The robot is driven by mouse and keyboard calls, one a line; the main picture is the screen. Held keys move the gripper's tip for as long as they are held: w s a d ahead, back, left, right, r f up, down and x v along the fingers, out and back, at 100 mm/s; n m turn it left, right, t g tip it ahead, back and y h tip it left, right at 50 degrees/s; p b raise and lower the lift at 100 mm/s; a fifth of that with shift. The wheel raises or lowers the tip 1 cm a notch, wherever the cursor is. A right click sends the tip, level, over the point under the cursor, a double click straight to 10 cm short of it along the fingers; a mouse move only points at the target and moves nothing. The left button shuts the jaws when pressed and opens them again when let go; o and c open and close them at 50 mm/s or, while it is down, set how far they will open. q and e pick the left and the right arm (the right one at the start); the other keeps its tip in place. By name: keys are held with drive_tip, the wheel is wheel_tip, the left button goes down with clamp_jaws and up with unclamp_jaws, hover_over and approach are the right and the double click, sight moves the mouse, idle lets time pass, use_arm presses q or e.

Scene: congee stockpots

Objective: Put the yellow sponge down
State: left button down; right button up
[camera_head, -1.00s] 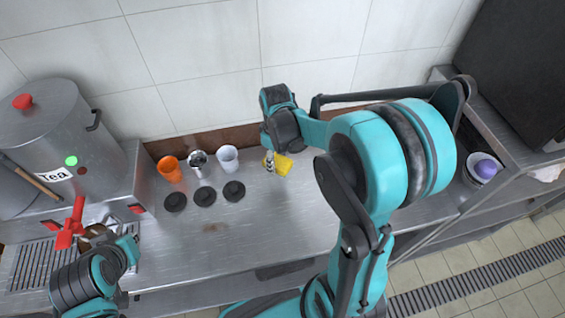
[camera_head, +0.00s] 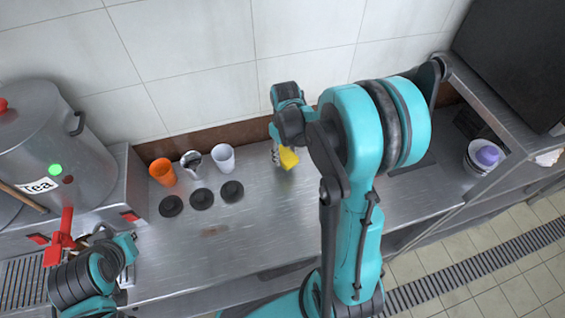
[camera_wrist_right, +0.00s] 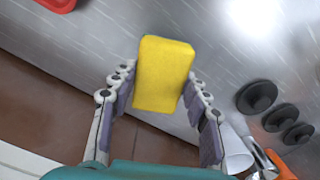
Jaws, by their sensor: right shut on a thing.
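The yellow sponge (camera_head: 289,158) is at the back of the steel counter, right of the white cup. In the right wrist view the sponge (camera_wrist_right: 164,74) stands out between the two finger rows of my right gripper (camera_wrist_right: 160,100), which is shut on it. In the head view my right gripper (camera_head: 276,154) is partly hidden by its own wrist. I cannot tell whether the sponge touches the counter (camera_head: 250,215). My left gripper (camera_head: 101,234) is at the lower left by the red tap; its fingers are too hidden to judge.
An orange cup (camera_head: 162,172), a metal cup (camera_head: 192,162) and a white cup (camera_head: 223,157) stand left of the sponge, with three black discs (camera_head: 202,198) before them. A tea stockpot (camera_head: 55,140) stands at left. A red-edged object (camera_wrist_right: 57,4) shows in the wrist view.

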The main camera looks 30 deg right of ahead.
sight(283, 161)
drive_tip(key=shift+w+a+f, duration=0.25)
drive_tip(key=shift+w+f, duration=0.05)
drive_tip(key=shift+f, duration=0.1)
drive_tip(key=shift+f+b, duration=0.8)
drive_tip(key=shift+f, duration=1.05)
drive_tip(key=shift+f, duration=0.2)
drive_tip(key=o, duration=1.1)
drive_tip(key=shift+r, duration=0.1)
drive_tip(key=shift+r, duration=0.1)
